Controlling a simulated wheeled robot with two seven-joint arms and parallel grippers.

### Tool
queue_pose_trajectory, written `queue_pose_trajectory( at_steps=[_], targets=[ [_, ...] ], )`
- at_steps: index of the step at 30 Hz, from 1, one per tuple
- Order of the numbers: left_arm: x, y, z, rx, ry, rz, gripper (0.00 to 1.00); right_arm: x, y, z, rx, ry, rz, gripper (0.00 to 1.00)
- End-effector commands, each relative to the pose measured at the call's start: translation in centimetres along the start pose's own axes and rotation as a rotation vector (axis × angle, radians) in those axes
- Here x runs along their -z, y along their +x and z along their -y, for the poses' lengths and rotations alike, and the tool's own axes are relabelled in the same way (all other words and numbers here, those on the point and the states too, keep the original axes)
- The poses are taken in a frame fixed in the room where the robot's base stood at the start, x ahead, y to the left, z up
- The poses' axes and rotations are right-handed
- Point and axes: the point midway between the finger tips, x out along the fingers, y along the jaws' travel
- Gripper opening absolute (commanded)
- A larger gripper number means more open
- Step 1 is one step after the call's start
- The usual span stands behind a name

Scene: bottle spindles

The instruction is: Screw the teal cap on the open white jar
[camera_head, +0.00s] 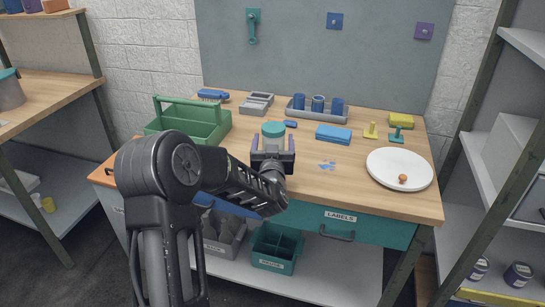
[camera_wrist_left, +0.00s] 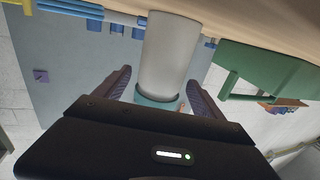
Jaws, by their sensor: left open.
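The white jar (camera_wrist_left: 172,45) stands upright on the workbench, large in the left wrist view, which is upside down. The teal cap (camera_head: 273,129) sits at the jar's top; it also shows in the left wrist view (camera_wrist_left: 150,98). I cannot tell how tightly it is seated. My left gripper (camera_head: 272,150) is open, its two fingers on either side of the cap and jar top, with visible gaps in the wrist view. In the head view the gripper hides most of the jar. My right gripper is out of view.
A green toolbox (camera_head: 190,124) stands left of the jar. Blue pieces (camera_head: 327,166) lie near the gripper.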

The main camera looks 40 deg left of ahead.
Motion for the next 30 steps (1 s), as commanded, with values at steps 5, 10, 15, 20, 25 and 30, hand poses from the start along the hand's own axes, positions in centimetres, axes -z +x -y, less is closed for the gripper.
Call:
queue_pose_trajectory(
  at_steps=[5, 10, 15, 20, 25, 30],
  targets=[
    [-0.1, -3.3, -0.1, -0.002, 0.000, -0.001, 0.79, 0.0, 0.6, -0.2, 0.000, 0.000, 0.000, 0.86],
    [-0.1, -6.8, 0.0, -0.001, 0.000, -0.001, 0.79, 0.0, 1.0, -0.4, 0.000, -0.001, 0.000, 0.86],
    [-0.1, -9.3, 0.0, -0.001, 0.000, 0.000, 0.79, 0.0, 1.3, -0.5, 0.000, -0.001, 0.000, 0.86],
    [0.0, -10.3, 0.0, 0.000, 0.000, -0.001, 0.79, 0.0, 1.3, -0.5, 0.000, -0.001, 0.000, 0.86],
    [0.0, -10.4, 0.0, 0.000, 0.000, -0.001, 0.79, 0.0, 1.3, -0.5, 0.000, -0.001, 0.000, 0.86],
    [0.0, -10.4, 0.0, 0.000, 0.000, 0.000, 0.79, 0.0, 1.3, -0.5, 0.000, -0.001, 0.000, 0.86]
  ],
)
